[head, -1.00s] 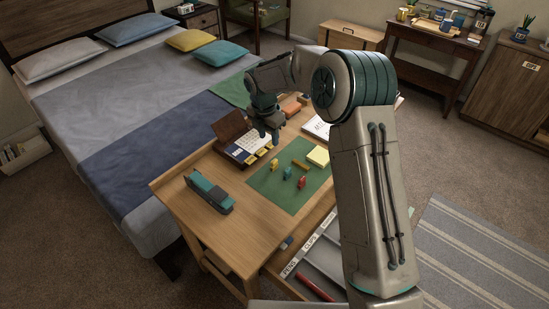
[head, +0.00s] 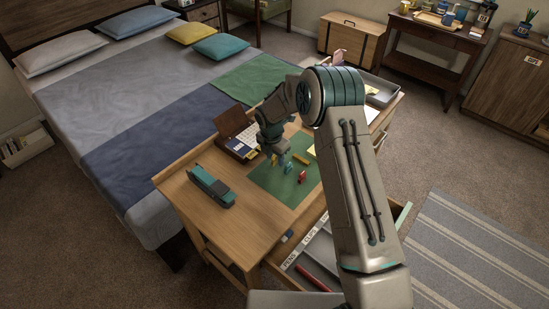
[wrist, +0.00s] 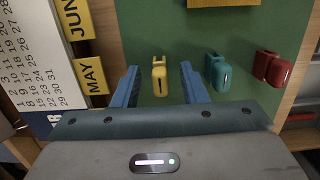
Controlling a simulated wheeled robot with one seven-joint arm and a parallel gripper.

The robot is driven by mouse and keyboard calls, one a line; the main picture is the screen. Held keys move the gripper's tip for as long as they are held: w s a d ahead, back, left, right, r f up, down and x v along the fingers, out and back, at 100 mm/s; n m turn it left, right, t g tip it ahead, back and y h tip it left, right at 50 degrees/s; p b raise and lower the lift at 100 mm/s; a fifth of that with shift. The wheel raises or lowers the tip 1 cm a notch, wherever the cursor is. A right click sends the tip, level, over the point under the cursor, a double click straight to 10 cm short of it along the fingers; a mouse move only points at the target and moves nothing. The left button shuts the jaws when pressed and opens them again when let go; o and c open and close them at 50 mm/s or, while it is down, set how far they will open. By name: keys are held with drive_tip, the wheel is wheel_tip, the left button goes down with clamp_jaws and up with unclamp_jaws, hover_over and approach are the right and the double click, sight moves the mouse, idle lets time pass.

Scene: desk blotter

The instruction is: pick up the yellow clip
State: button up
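The yellow clip (wrist: 159,77) stands on the green blotter (wrist: 180,30) in the wrist view. In the head view a bit of the yellow clip (head: 274,159) shows just below my gripper (head: 270,149). My gripper (wrist: 159,67) is open and empty in the wrist view, with one blue finger on each side of the clip and a gap on both sides. I cannot tell the height of the fingertips over the blotter. A teal clip (wrist: 217,72) and a red clip (wrist: 273,68) stand to the right, outside the fingers.
A desk calendar (wrist: 45,60) with yellow month tabs lies close to the left finger. A yellow bar (head: 301,159) lies beyond the clips. A teal stapler (head: 210,187) sits left on the desk. The open drawer (head: 318,250) with labelled compartments is in front. The blotter's near part is clear.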

clamp_jaws()
drive_tip(key=shift+r, duration=0.15)
